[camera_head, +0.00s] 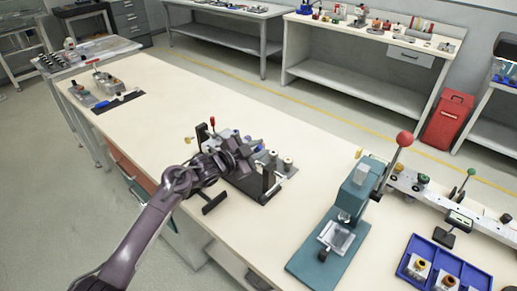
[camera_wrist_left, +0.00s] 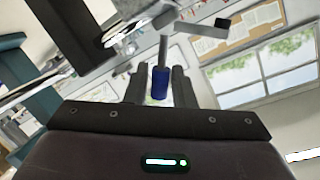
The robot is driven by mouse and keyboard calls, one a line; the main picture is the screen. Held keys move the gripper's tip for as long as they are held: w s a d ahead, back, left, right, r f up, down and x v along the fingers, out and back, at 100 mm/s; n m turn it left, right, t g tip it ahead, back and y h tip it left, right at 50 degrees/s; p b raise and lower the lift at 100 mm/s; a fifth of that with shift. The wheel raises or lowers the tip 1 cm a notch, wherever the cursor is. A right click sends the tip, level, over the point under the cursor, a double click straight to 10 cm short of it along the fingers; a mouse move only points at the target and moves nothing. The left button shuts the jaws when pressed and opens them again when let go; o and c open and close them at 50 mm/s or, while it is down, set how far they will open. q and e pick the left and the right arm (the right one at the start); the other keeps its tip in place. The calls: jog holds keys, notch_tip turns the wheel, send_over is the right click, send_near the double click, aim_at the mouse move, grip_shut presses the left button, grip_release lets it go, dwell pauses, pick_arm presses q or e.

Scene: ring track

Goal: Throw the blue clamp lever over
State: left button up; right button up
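The blue clamp lever (camera_wrist_left: 160,84) shows in the left wrist view as a blue grip on a thin grey rod. It lies between the two dark fingers of my left gripper (camera_wrist_left: 159,86), with a gap visible on each side. In the head view my left gripper (camera_head: 242,152) is over the dark clamping fixture (camera_head: 258,191) on the long bench and hides much of it. The lever cannot be clearly made out there. My right gripper is in neither view.
The fixture stands on a long pale bench (camera_head: 160,103). A teal press (camera_head: 350,200) with a red ball handle stands to its right, near a blue tray (camera_head: 408,258). Tools on a dark mat (camera_head: 118,103) lie at the far left. The bench between mat and fixture is clear.

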pick_arm(q)
jog(key=b+v, duration=0.1)
jog(key=v, duration=0.6)
jog(key=shift+s+a, duration=0.25)
jog(key=shift+s, duration=0.05)
